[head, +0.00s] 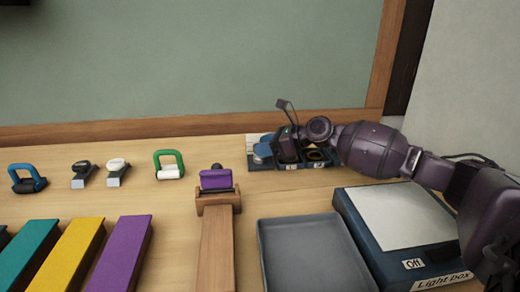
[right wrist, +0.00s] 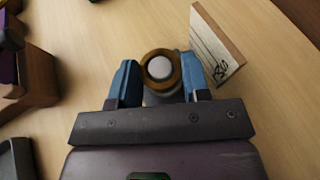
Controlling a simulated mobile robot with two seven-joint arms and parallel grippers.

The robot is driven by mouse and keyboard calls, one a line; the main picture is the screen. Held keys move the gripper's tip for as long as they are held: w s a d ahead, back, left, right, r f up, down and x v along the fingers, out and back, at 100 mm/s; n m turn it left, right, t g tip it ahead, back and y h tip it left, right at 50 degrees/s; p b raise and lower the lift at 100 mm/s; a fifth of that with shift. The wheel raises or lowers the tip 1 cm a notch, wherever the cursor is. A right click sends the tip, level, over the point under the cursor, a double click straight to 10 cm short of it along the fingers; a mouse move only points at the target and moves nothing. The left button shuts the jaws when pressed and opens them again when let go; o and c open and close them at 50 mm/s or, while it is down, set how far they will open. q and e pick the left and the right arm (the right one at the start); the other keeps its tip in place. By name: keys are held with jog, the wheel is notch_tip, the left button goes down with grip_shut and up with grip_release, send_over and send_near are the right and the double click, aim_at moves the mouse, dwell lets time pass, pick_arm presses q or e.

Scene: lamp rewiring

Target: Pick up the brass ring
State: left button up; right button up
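In the right wrist view the brass ring (right wrist: 160,87) is a brown-gold circle around a round white-topped piece, with grey below it. My right gripper (right wrist: 161,78) has one blue finger on each side of the ring. Both fingers lie close against its edges and look closed on it. The ring cannot be made out in the head view. My left gripper is not in view.
A card with handwriting (right wrist: 217,43) stands right of the fingers. A wooden stand (head: 218,198) with a purple piece, a grey tray (head: 315,255) and a light box (head: 410,250) marked Off stand nearer. Clamps and coloured blocks (head: 120,255) lie left.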

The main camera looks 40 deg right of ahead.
jog(key=c, duration=0.5)
